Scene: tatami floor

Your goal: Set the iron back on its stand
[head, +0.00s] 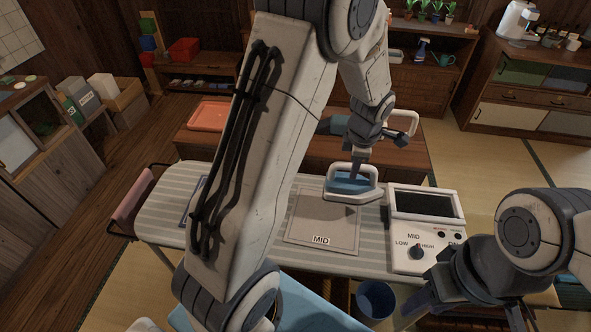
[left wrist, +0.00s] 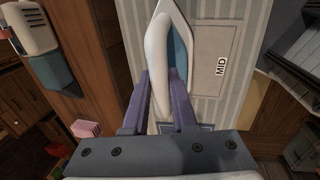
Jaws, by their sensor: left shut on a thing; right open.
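The white and blue iron (head: 340,196) is held by my left gripper (head: 357,172) over the striped ironing board (head: 165,210), near the upper right corner of a grey mat (head: 312,225) labelled MID. In the left wrist view the iron (left wrist: 180,45) sits between the two purple fingers of the left gripper (left wrist: 161,95), which are shut on it. A white unit (head: 405,262) with a dark panel and a LOW–MID–HIGH dial stands right of the mat; it looks like the iron's stand. My right gripper (head: 427,296) is open and empty, in front of this unit.
A low wooden table (head: 195,143) with an orange tray (head: 208,115) is behind the board. Shelves and cabinets line the back. Part of the board is hidden by my left arm.

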